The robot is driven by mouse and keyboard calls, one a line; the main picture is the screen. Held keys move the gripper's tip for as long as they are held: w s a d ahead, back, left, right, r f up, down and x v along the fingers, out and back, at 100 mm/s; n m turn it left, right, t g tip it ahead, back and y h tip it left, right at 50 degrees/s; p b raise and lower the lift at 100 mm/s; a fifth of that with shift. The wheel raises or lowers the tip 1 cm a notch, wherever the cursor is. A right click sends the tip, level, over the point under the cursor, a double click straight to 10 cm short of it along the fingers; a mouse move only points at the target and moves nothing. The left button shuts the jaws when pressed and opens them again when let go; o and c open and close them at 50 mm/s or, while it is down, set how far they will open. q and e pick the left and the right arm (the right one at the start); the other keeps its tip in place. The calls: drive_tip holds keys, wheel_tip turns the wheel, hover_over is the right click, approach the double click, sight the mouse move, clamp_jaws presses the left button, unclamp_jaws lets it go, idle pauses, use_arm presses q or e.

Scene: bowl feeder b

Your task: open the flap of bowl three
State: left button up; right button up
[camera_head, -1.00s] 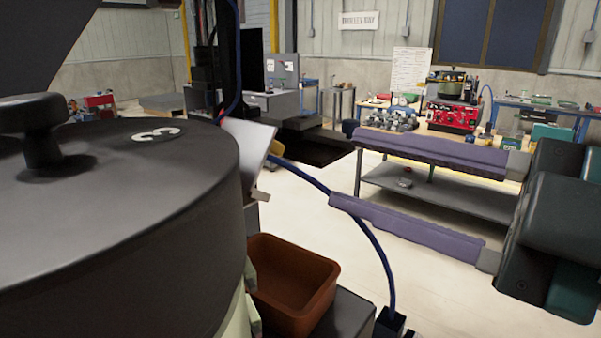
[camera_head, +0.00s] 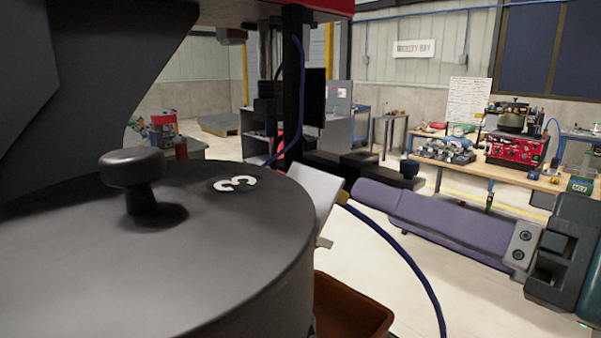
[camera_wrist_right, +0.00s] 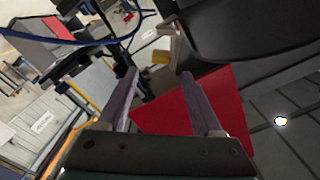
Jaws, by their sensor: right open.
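Bowl three (camera_head: 150,250) is a large dark grey drum with a knobbed lid and a white 3, filling the lower left of the head view. My left gripper is out of view.
A brown bin (camera_head: 352,312) sits below the flap. A blue cable (camera_head: 405,262) curves down in the picture just below the right gripper. A black post (camera_head: 292,90) stands behind the flap. A workbench (camera_head: 480,172) with equipment is farther back.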

sight(326, 183)
drive_tip(key=p+x, duration=0.2)
drive_tip(key=x, duration=0.5)
drive_tip(key=shift+w+a+r, duration=0.1)
drive_tip(key=shift+w+a, duration=0.4)
drive_tip(key=shift+w, duration=0.05)
clamp_jaws()
